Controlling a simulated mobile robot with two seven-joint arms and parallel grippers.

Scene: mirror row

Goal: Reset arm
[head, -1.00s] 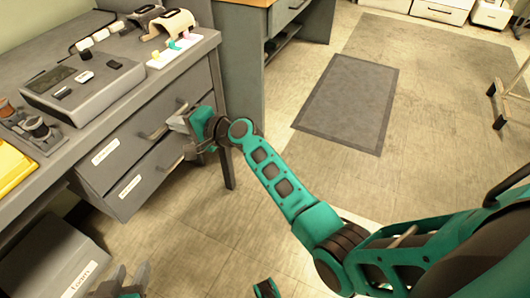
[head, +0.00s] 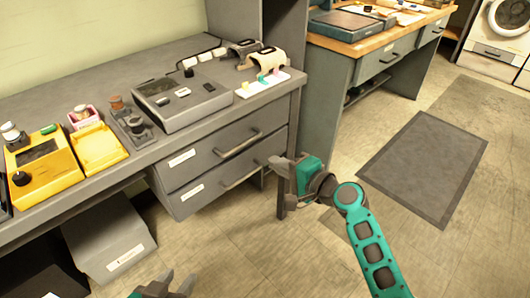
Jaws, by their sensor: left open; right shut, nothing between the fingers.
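My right gripper (head: 281,178) is beside the right end of the lower drawer (head: 212,186) of the grey bench. Its grey fingers are shut with nothing between them. They overlap the end of the bar handle (head: 240,174) in the picture; I cannot tell whether they touch it. The teal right arm (head: 372,245) comes up from the bottom right. My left gripper (head: 172,285) shows only partly at the bottom edge. Its dark fingers are apart and empty, and the rest of it is cut off.
The grey bench (head: 115,62) carries a grey device (head: 180,102), a yellow device (head: 45,165) and small items. A grey box (head: 108,240) stands under it. A wood-topped desk (head: 345,45) stands behind. Floor around the dark mat (head: 425,165) is clear.

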